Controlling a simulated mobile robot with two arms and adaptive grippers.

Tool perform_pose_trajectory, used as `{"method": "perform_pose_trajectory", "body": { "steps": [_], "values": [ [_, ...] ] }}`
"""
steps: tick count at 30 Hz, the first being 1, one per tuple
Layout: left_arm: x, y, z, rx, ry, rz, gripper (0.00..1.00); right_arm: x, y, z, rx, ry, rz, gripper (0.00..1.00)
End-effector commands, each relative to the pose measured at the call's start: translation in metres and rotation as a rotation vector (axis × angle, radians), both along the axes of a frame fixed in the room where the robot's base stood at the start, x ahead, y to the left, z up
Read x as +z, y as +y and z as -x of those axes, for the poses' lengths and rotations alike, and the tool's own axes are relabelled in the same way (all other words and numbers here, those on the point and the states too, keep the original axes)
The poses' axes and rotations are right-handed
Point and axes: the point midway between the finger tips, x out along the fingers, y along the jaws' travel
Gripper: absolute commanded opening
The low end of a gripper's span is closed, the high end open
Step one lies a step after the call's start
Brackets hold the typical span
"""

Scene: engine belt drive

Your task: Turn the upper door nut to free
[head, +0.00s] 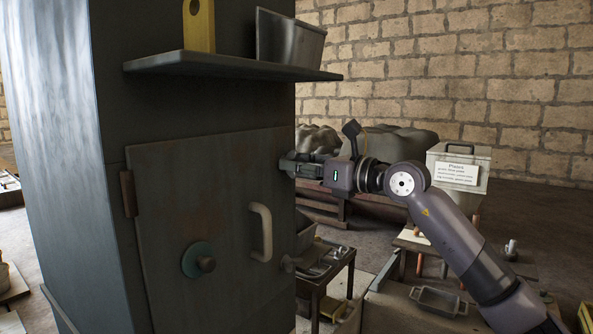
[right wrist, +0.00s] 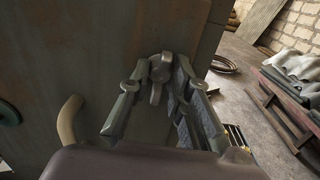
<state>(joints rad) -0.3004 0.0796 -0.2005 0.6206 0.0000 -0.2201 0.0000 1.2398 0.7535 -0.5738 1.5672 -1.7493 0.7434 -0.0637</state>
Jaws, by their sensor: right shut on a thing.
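The grey metal door (head: 215,215) on the tall cabinet is closed, with a pale curved handle (head: 262,232). My right gripper (head: 287,164) reaches in from the right to the door's upper right edge. It is shut on the upper door nut (right wrist: 157,72), a grey winged nut that shows between the fingertips in the right wrist view. In the head view the gripper hides this nut. The lower door nut (head: 287,264) sits lower on the same edge, clear of the gripper. My left gripper is out of view.
A green disc with a knob (head: 198,261) is on the door. A shelf (head: 230,66) above bears a yellow part (head: 198,25) and a metal bin (head: 290,38). A low table (head: 330,270) with parts and a labelled box (head: 459,166) stand to the right.

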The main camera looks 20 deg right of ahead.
Motion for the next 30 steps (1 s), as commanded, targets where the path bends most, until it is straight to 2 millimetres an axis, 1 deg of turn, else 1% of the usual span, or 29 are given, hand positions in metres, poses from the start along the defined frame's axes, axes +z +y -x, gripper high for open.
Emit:
{"method": "perform_pose_trajectory", "body": {
  "steps": [6,20,21,30],
  "values": [
    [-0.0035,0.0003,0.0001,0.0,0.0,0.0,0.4,-0.0018,0.0006,-0.0003,0.001,-0.03,0.043,0.0],
    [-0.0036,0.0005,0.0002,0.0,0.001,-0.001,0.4,-0.0013,0.0004,-0.0003,0.0,-0.037,0.052,0.0],
    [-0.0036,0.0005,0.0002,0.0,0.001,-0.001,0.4,-0.0013,0.0004,-0.0004,0.0,-0.037,0.052,0.2],
    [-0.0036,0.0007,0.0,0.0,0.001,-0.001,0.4,-0.0006,0.0002,-0.0002,0.0,-0.038,0.05,0.4]
  ]
}}
